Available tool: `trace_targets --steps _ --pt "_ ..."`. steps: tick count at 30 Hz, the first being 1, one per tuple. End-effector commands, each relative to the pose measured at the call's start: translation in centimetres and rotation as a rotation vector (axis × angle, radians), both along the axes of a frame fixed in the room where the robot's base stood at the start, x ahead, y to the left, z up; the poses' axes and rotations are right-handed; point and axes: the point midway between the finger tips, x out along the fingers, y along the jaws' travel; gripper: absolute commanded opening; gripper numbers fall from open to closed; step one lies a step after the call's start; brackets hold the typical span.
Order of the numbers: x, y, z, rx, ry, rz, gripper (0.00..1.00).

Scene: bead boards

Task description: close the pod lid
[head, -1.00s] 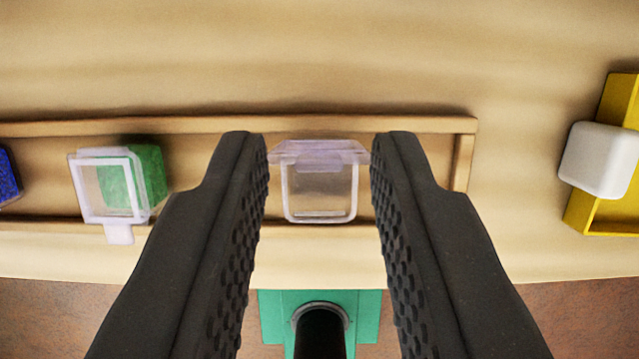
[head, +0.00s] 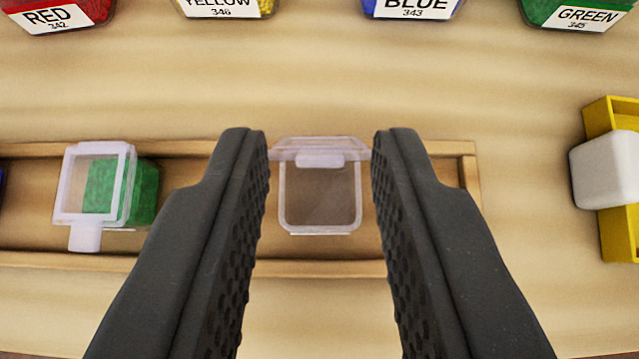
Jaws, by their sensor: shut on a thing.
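A clear pod (head: 320,205) sits in the wooden rack in the middle of the head view, and I see no beads inside. Its clear lid (head: 320,146) is at the far side, raised and seen foreshortened, with its small tab toward me. My gripper (head: 319,150) has one dark ribbed finger at each side edge of the lid, shut on it. The pod's body shows between the fingers.
The wooden rack (head: 430,147) runs left to right. A second clear pod (head: 85,236) with green contents stands at left. Labelled red, yellow, blue and green containers (head: 413,8) line the far edge. A white block sits on a yellow tray (head: 622,245) at right.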

Motion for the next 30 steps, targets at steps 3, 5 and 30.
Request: trace_targets --steps 3,5,30 --pt "-0.6 0.0 -1.1 0.002 -0.081 0.0 0.03" --pt "-0.8 0.0 -1.3 0.001 -0.126 0.0 0.03" --pt "-2.3 0.0 -3.7 -0.002 -0.64 -0.001 0.03"
